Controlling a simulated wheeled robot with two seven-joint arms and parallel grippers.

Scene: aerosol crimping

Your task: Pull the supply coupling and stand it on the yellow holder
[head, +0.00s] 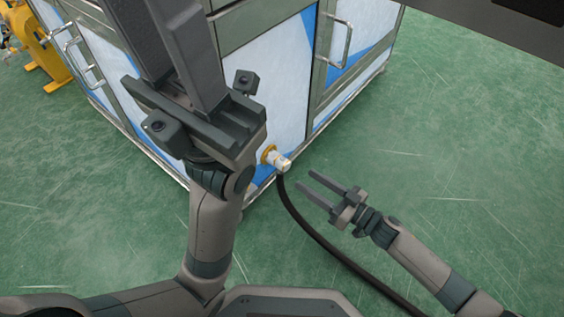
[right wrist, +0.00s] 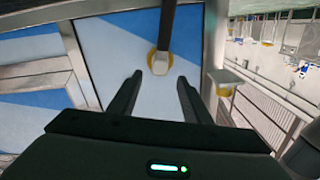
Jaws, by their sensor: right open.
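The supply coupling (head: 282,162) is a pale plug at a yellow collar low on the cabinet's front, with a black hose (head: 318,236) running from it. It also shows in the right wrist view (right wrist: 160,66), just beyond and between my fingertips. My right gripper (head: 306,178) is open and empty, pointing at the coupling, apart from it. My left gripper is large in the foreground, its fingers (head: 168,40) running out of the top edge, so their tips are hidden. In the right wrist view, a pale block with yellow (right wrist: 224,86) stands at right; I cannot tell whether it is the yellow holder.
The metal cabinet (head: 230,22) with white and blue panels and bar handles fills the upper middle. A yellow machine (head: 42,48) stands at the upper left. The green floor (head: 455,140) is clear at right, except for the hose.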

